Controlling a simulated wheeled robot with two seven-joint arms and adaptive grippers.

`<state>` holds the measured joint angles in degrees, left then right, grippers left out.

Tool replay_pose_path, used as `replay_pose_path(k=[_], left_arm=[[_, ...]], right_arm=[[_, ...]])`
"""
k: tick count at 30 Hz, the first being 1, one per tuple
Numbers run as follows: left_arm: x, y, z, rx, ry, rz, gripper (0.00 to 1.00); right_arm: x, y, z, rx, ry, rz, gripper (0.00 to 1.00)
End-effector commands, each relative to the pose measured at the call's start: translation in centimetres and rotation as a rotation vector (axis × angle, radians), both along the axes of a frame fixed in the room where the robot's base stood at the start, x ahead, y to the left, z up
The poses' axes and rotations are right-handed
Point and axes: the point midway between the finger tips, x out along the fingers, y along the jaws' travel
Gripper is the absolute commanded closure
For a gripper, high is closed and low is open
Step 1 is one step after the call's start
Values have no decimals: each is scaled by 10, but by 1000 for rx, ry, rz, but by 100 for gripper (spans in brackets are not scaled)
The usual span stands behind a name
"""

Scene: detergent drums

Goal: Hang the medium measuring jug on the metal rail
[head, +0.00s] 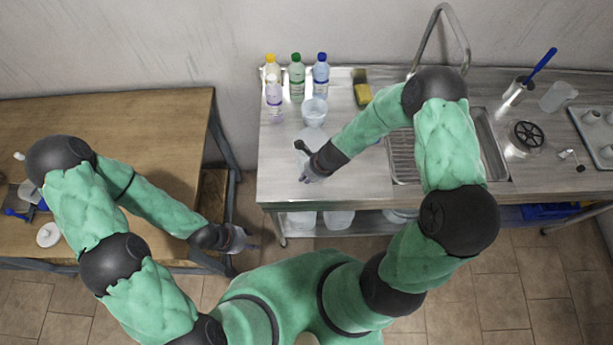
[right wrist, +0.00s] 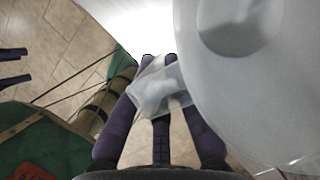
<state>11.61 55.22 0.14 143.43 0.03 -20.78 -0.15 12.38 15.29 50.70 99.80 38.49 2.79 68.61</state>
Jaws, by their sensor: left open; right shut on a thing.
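My right gripper (head: 312,174) is over the front left of the steel counter (head: 275,180). In the right wrist view its fingers (right wrist: 160,105) are shut on a small translucent tab, apparently the handle of a large pale jug (right wrist: 255,90). The jug fills the right of that view; its size mark cannot be read, and in the head view it is hard to make out. A translucent jug-like cup (head: 314,111) stands behind, near the bottles. My left gripper (head: 240,241) is open and empty between the two tables. I cannot pick out the metal rail.
Several bottles (head: 297,78) and a yellow sponge (head: 361,88) stand at the counter's back. A sink (head: 490,145) with a tall tap (head: 440,22) lies to the right. Pale containers (head: 338,219) sit on the lower shelf. A wooden table (head: 150,120) is at left.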

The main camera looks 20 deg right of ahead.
Motion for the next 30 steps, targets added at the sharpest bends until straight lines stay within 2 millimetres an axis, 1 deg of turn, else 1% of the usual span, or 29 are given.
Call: replay_pose_path(k=[27,28,29,30], left_arm=[[0,0,-13,0,0,0,57],[0,0,-13,0,0,0,57],[0,0,-12,0,0,0,57],[0,0,-12,0,0,0,57]], right_arm=[[0,0,-13,0,0,1,100],[0,0,-13,0,0,1,85],[0,0,-13,0,0,1,77],[0,0,-13,0,0,1,66]])
